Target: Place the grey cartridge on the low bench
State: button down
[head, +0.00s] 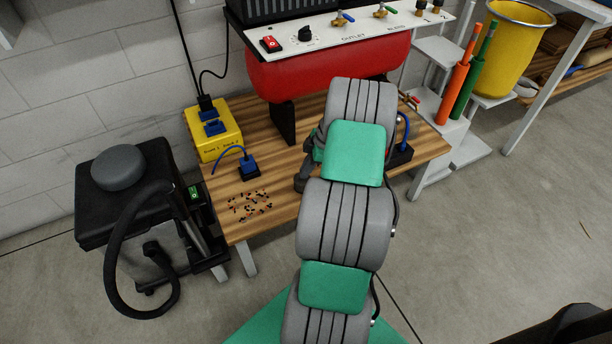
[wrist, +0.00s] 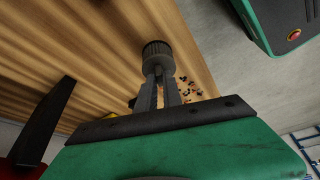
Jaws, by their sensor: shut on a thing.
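My gripper (wrist: 160,82) is shut on the grey cartridge (wrist: 158,50), a short dark-grey ribbed cylinder at the fingertips in the wrist view. The wooden low bench (wrist: 105,45) lies behind the cartridge in that view; I cannot tell whether they touch. In the head view the low bench (head: 225,187) stands against the wall, and my grey and green arm reaches over its middle. My arm mostly hides the gripper and cartridge there; only dark parts show beside it, above the bench.
A red tank (head: 330,75) on dark feet stands on the bench's back. A yellow box (head: 212,138), a blue plug (head: 249,167) and scattered brown bits (head: 250,204) are on its left side. A black vacuum (head: 125,190) stands left. Bare wood shows at the front.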

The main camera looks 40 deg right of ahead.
aim_at(302, 181)
notch_tip(302, 181, down, 2)
jog(key=shift+f, duration=0.1)
jog(key=shift+f, duration=0.2)
jog(key=c, duration=1.5)
grip_release()
